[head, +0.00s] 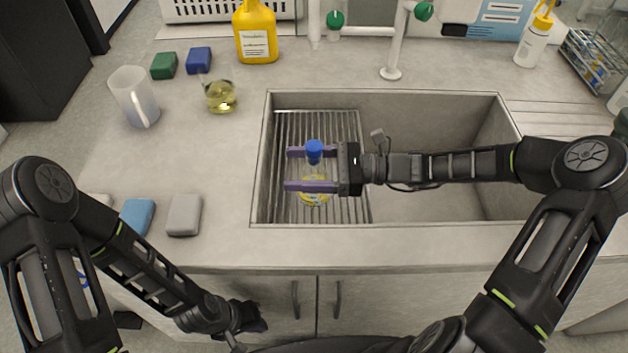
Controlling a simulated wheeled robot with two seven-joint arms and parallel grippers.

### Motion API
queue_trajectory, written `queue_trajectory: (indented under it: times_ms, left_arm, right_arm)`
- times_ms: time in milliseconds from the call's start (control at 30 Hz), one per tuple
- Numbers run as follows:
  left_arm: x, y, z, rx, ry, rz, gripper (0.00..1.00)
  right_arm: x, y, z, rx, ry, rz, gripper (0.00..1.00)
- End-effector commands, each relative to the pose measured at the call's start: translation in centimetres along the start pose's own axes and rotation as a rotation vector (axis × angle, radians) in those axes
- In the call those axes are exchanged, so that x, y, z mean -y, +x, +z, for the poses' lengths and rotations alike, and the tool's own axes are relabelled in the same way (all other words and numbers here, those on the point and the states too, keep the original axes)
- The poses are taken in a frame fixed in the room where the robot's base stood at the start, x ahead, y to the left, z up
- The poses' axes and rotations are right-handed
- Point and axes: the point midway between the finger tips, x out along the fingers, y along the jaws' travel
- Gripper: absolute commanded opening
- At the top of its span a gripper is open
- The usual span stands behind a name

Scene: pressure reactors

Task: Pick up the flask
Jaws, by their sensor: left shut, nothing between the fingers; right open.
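A clear flask (313,187) with a blue cap and yellow liquid stands on the metal rack (283,128) inside the sink. My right gripper (311,169) reaches in from the right, open, with one purple finger beyond the flask's neck and one on the near side of it. The flask is between the fingers; I cannot tell whether either finger touches it. My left gripper (252,318) is low in front of the cabinet, below the counter edge, shut and empty; its fingers are dark and hard to make out.
The sink's right basin (435,205) is empty. A beaker of yellow liquid (220,97), a plastic jug (134,97), and sponges (184,215) lie on the left counter. A yellow bottle (256,35) and taps (391,55) stand behind the sink. A wash bottle (533,42) stands back right.

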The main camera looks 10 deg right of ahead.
Motion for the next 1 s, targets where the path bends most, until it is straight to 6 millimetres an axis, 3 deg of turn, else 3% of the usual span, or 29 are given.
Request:
queue_trajectory:
  times_ms: [100, 1000]
  left_arm:
    - [0.0, 0.0, 0.0, 0.0, 0.0, 0.0, 0.0]
    - [0.0, 0.0, 0.0, 0.0, 0.0, 0.0, 0.0]
  right_arm:
    - [0.01, -0.01, 0.0, 0.0, 0.0, 0.0, 0.71]
    - [0.01, -0.02, 0.01, 0.0, 0.0, 0.0, 0.0]
